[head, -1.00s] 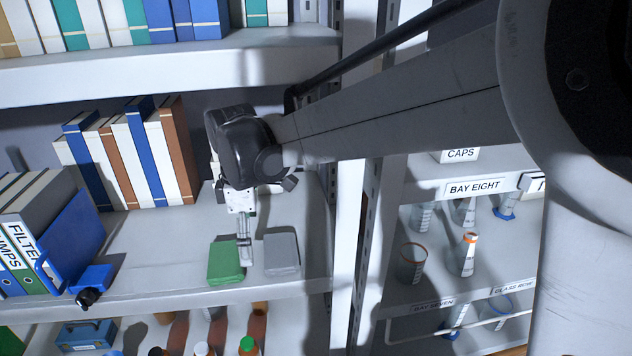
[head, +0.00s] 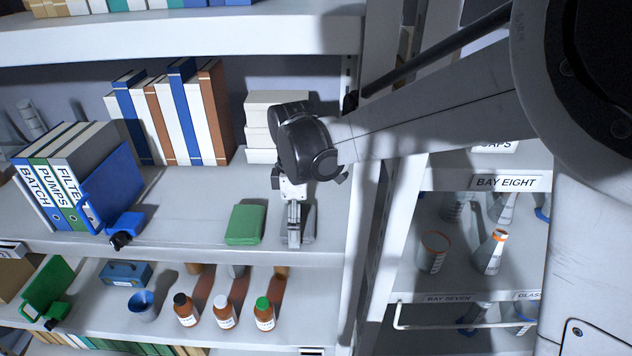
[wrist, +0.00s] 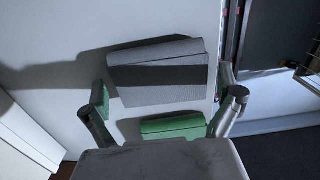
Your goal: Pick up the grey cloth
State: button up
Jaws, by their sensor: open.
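The grey cloth (head: 308,226) is a folded block on the middle shelf, partly hidden behind my gripper in the head view. In the wrist view the grey cloth (wrist: 160,85) lies beyond and between my fingers, with a dark shadow band across it. My gripper (head: 294,238) points down over the cloth; in the wrist view my gripper (wrist: 168,110) is open with its fingers apart and nothing between the tips. I cannot tell the exact height above the cloth. A folded green cloth (head: 246,224) lies just left of it; it also shows in the wrist view (wrist: 172,126).
White boxes (head: 262,128) stand behind my gripper. Upright binders (head: 180,115) stand further left, and a blue clamp-like tool (head: 126,227) lies near the shelf edge. A shelf post (head: 366,215) rises close on the right.

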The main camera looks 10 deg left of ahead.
jog(key=c, duration=0.9)
jog(key=shift+o, duration=0.2)
